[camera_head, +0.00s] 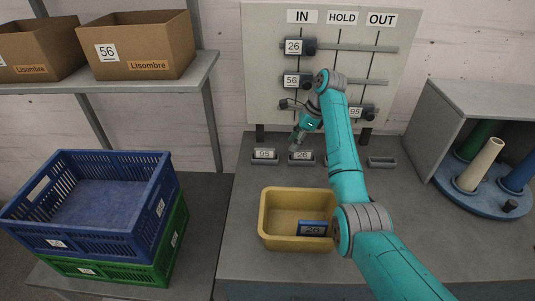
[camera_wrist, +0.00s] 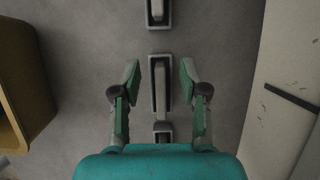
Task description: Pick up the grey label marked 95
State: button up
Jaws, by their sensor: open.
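A pale label marked 95 (camera_head: 264,154) stands in the leftmost small grey holder on the table, in the head view. Another 95 label (camera_head: 355,111) hangs on the board at the lower right, partly behind my arm. A label marked 26 (camera_head: 301,156) stands in the holder right of the first one. My gripper (camera_head: 296,146) is open and empty, above and close to the 26 holder. In the wrist view, a holder with a label seen edge-on (camera_wrist: 159,82) lies between my open fingers (camera_wrist: 158,72); another filled holder (camera_wrist: 156,12) shows at the top edge.
A yellow bin (camera_head: 263,222) with a blue 26 label (camera_head: 313,228) stands in front of the holders. An empty holder (camera_head: 382,162) lies to the right. The board (camera_head: 262,90) rises behind. A grey shelf unit (camera_head: 430,125) and blue round rack (camera_head: 485,206) stand right.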

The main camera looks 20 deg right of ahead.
aim_at(265, 150)
jog(key=a, duration=0.2)
jog(key=w+a, duration=0.1)
jog(key=a, duration=0.2)
jog(key=w+a, duration=0.1)
jog(key=a, duration=0.1)
jog(key=shift+w+a, duration=0.25)
jog(key=shift+a, duration=0.05)
jog(key=shift+x, duration=2.55)
grip_shut()
